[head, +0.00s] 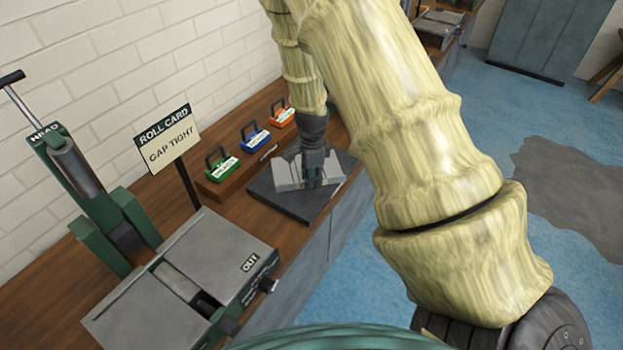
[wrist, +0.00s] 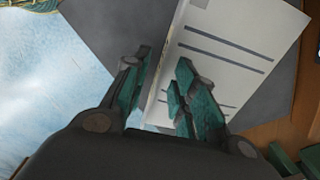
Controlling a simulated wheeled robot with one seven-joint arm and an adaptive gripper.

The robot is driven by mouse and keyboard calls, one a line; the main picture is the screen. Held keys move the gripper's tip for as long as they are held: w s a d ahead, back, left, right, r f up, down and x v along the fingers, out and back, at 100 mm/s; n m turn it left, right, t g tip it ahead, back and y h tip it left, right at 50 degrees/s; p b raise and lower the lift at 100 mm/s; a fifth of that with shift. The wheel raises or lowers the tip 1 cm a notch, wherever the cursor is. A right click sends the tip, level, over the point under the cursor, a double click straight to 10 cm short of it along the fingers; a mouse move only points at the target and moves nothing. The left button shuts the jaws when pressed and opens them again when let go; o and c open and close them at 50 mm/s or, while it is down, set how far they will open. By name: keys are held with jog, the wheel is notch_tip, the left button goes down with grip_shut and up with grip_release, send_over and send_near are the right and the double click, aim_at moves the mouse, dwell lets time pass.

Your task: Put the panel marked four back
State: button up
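My gripper (head: 313,180) points down over a pale flat piece (head: 287,174) on a dark slab (head: 290,203) at the bench's front edge. In the wrist view the fingers (wrist: 163,62) stand apart, with a gap between them. A pale sheet-like piece with dark lines (wrist: 225,50) extends under the right finger, and its left edge runs through the gap. I cannot tell whether the fingers touch it. No mark of four is readable, so I cannot tell whether this is the panel named.
Green (head: 221,166), blue (head: 255,137) and orange (head: 282,115) handled blocks stand in a row behind the slab. A roll card sign (head: 167,137) and a grey roller machine (head: 215,255) stand to the left. Blue floor (head: 375,255) lies right of the bench.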

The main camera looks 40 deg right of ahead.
notch_tip(320, 180, up, 11)
jog(key=b, duration=0.1)
jog(key=shift+s+r+b, duration=0.15)
jog(key=shift+r+b, duration=0.05)
jog(key=shift+b, duration=0.15)
jog(key=shift+a, duration=0.1)
jog(key=shift+f, duration=0.1)
